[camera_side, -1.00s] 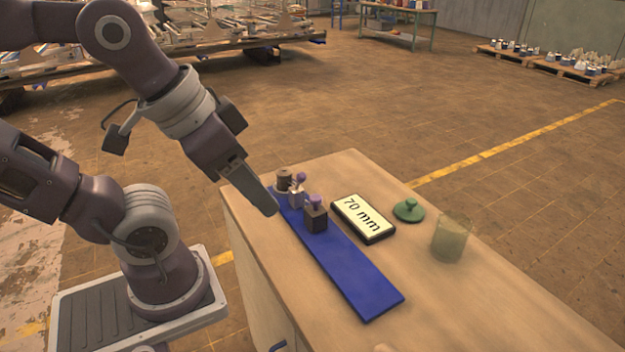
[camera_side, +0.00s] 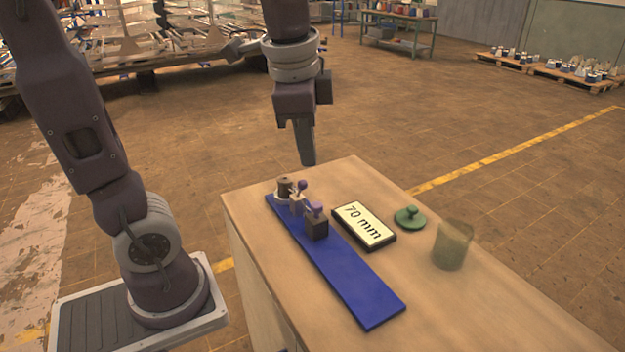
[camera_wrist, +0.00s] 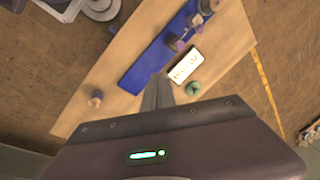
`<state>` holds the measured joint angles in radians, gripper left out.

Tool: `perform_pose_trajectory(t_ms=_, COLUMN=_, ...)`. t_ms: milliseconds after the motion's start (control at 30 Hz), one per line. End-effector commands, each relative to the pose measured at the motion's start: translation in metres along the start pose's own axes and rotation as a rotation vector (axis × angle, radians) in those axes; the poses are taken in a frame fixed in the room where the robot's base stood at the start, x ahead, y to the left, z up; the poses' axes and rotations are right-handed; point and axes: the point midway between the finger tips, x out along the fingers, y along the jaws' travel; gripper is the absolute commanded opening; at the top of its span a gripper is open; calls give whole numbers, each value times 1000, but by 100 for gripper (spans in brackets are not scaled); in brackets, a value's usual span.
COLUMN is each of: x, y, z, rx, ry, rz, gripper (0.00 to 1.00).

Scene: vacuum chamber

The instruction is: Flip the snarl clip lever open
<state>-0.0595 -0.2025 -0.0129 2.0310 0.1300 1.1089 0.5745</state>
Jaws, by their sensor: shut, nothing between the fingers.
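The clip assembly sits at the far end of a blue strip (camera_side: 352,285) on the table. It has a brown spool-like cylinder (camera_side: 284,185), a small light-grey clip part (camera_side: 297,203) with a purple knob (camera_side: 302,185), and a dark block (camera_side: 316,229) with a purple top piece (camera_side: 315,207). I cannot tell for sure which purple part is the snarl clip lever, or its exact angle. My gripper (camera_side: 308,162) points down, shut and empty, above the table's far end and apart from the assembly. In the wrist view its fingers (camera_wrist: 158,90) show with the assembly beyond.
A black-framed sign reading 70 mm (camera_side: 364,224) lies right of the strip. Beyond it are a green knobbed lid (camera_side: 410,218) and a greenish translucent cup (camera_side: 452,245). The wooden table (camera_side: 480,310) is bare toward the front right.

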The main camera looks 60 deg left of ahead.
Motion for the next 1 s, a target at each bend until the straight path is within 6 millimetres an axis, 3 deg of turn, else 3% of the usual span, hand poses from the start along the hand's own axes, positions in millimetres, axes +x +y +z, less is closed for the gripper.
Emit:
perform_pose_trajectory(t_ms=100, x=27, y=-41, z=-27, rx=245, ry=-131, rz=47, gripper=0)
perform_pose_trajectory(t_ms=200, x=50, y=-66, z=-41, rx=413, ry=-208, rz=95, gripper=0)
perform_pose_trajectory(t_ms=333, x=71, y=-84, z=-50, rx=548, ry=-264, rz=143, gripper=0)
perform_pose_trajectory(t_ms=800, x=82, y=-90, z=-51, rx=598, ry=-282, rz=162, gripper=0)
perform_pose_trajectory(t_ms=1000, x=114, y=-87, z=-40, rx=596, ry=-285, rz=166, gripper=0)
